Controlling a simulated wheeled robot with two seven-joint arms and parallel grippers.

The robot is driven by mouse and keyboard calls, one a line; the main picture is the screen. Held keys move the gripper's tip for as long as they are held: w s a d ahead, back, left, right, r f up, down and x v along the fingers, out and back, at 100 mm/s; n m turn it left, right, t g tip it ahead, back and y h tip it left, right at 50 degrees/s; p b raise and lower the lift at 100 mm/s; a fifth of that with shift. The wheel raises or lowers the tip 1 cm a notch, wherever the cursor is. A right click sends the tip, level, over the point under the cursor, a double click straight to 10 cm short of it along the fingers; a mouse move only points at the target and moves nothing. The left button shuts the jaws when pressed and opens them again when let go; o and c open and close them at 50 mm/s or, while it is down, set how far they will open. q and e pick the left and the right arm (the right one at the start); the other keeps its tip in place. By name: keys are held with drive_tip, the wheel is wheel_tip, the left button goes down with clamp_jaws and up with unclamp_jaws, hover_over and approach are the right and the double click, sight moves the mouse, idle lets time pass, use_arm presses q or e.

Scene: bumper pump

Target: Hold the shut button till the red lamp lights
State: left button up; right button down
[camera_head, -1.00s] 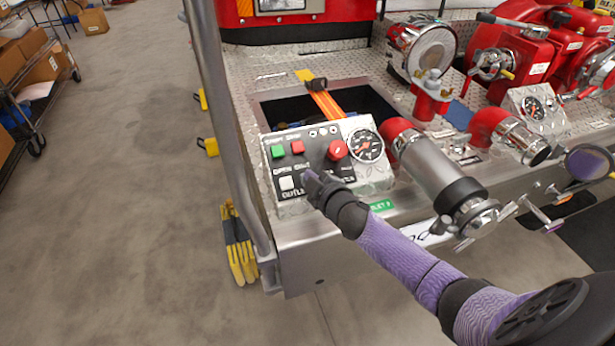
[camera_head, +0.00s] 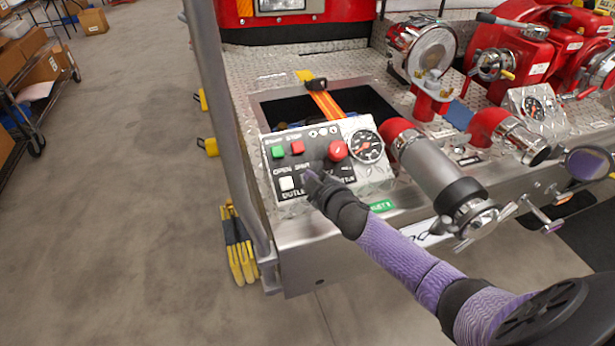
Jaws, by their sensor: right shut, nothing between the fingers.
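The control panel (camera_head: 272,170) sits on the truck's bumper. A white button (camera_head: 287,183) lies under the word OPEN. The shut button beside it is hidden behind my right gripper (camera_head: 311,176). That gripper is shut and empty, with its tips over the panel where the shut button would be; whether they touch it I cannot tell. My left gripper is out of view.
The panel also has a green button (camera_head: 278,152), a red button (camera_head: 297,148), a red knob (camera_head: 338,149) and a gauge (camera_head: 366,146). A thick pipe outlet (camera_head: 430,172) stands close on the right. A grey rail (camera_head: 233,150) rises on the left.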

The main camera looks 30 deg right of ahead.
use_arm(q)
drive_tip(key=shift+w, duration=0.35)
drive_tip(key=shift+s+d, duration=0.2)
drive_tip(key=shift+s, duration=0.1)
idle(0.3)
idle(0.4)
use_arm(e)
drive_tip(key=shift+s+r+p, duration=0.15)
drive_tip(key=shift+r+p, duration=0.25)
drive_tip(key=shift+p, duration=0.05)
drive_tip(key=shift+s+a+r+p, duration=0.1)
drive_tip(key=shift+s+r+p, duration=0.2)
drive_tip(key=shift+r+p, duration=0.25)
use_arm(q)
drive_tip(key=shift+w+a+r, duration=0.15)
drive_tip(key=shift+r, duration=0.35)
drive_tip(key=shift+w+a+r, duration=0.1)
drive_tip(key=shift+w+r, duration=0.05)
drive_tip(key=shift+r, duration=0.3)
use_arm(e)
drive_tip(key=shift+f, duration=0.15)
